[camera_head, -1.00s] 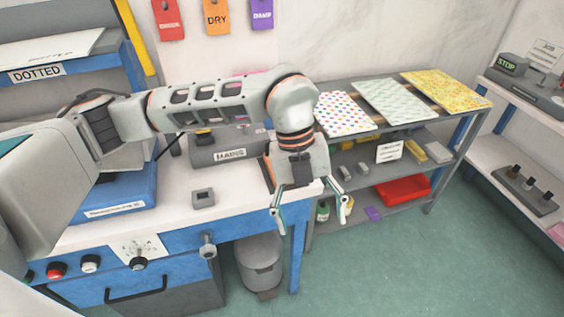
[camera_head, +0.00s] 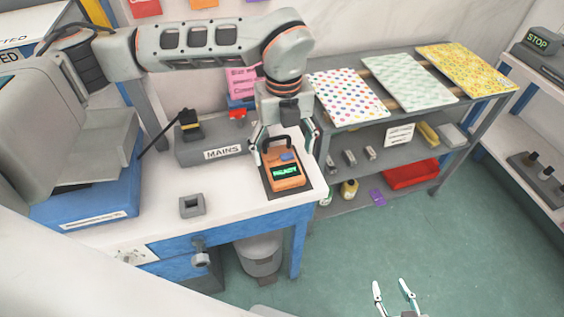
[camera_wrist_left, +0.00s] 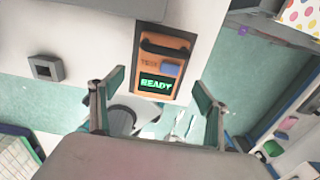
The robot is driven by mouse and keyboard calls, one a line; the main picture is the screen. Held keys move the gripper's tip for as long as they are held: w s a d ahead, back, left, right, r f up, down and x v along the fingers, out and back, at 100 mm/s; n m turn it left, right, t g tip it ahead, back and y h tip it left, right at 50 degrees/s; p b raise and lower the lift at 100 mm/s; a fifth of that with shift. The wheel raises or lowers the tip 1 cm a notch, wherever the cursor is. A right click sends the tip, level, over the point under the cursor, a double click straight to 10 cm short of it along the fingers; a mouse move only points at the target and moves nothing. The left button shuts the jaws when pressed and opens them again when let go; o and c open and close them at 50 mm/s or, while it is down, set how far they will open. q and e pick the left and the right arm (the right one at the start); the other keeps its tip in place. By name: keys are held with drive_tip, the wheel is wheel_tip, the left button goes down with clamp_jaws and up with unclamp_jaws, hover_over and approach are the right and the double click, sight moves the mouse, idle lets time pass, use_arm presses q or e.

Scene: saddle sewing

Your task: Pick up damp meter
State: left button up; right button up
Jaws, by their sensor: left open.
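The damp meter (camera_head: 286,174) is an orange device with a dark handle, a blue button and a green "READY" display. It sits on a dark pad near the right end of the white bench. My left gripper (camera_head: 285,156) hangs over it with its fingers apart, one on each side in the head view. In the left wrist view the meter (camera_wrist_left: 162,68) lies beyond the open, empty fingertips (camera_wrist_left: 153,90). I cannot tell if a finger touches it. My right gripper (camera_head: 394,284) is at the bottom edge, fingers apart, over the floor, holding nothing.
A grey "MAINS" box (camera_head: 212,146) stands left of the meter. A small grey square block (camera_head: 192,206) lies on the white bench (camera_head: 150,222). A grey shelf with patterned sheets (camera_head: 348,96) stands to the right. Green floor is open in front.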

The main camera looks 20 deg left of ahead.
sight(282, 159)
use_arm(q)
drive_tip(key=shift+w+a+f, duration=0.1)
drive_tip(key=shift+f, duration=1.05)
drive_tip(key=shift+w+a+f, duration=0.1)
drive_tip(key=shift+f, duration=1.05)
drive_tip(key=shift+s, duration=0.1)
drive_tip(key=c, duration=1.4)
drive_tip(key=shift+r+p, duration=0.2)
drive_tip(key=shift+p, duration=0.1)
